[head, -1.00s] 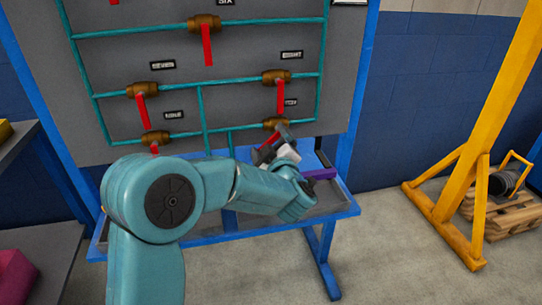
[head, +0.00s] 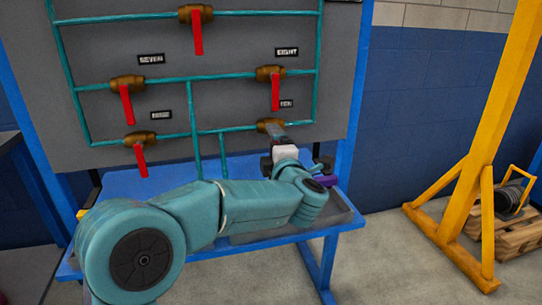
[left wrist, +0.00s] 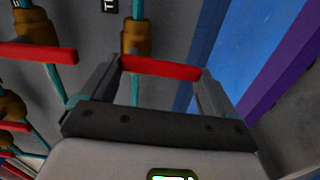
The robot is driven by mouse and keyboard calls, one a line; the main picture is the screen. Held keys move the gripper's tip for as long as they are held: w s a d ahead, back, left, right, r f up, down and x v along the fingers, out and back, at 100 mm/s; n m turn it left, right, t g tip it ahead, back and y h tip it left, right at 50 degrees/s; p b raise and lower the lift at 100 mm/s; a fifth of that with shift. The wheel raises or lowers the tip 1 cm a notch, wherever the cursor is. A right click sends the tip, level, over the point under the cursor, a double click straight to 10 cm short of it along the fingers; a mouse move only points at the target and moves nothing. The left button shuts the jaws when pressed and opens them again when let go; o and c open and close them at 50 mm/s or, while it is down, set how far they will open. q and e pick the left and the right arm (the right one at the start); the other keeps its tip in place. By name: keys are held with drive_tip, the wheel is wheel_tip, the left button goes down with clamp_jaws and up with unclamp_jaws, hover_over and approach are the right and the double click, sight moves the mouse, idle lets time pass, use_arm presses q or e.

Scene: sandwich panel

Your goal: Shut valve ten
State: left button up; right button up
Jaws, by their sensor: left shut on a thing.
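Valve ten has a brass body (head: 270,125) on the lowest teal pipe, at the right below its TEN label (head: 286,104). Its body also shows in the left wrist view (left wrist: 137,38). Its red handle (left wrist: 160,68) runs roughly crosswise to the pipe there, between the fingers of my left gripper (left wrist: 160,76), which is shut on it. In the head view my left gripper (head: 273,137) is at valve ten and hides the handle. My right gripper is not in view.
Valve eight (head: 270,73) sits just above, its red handle hanging down. Another valve (head: 137,138) is at the lower left, with more above. A blue bench (head: 150,182) stands below the panel, a purple object (head: 327,181) near my gripper. A yellow frame (head: 470,130) stands right.

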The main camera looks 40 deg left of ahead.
use_arm(q)
drive_tip(key=shift+n, duration=0.4)
drive_tip(key=o, duration=1.2)
drive_tip(key=p+v, duration=0.2)
drive_tip(key=v, duration=1.4)
drive_tip(key=shift+s+d, duration=0.1)
drive_tip(key=shift+d, duration=0.05)
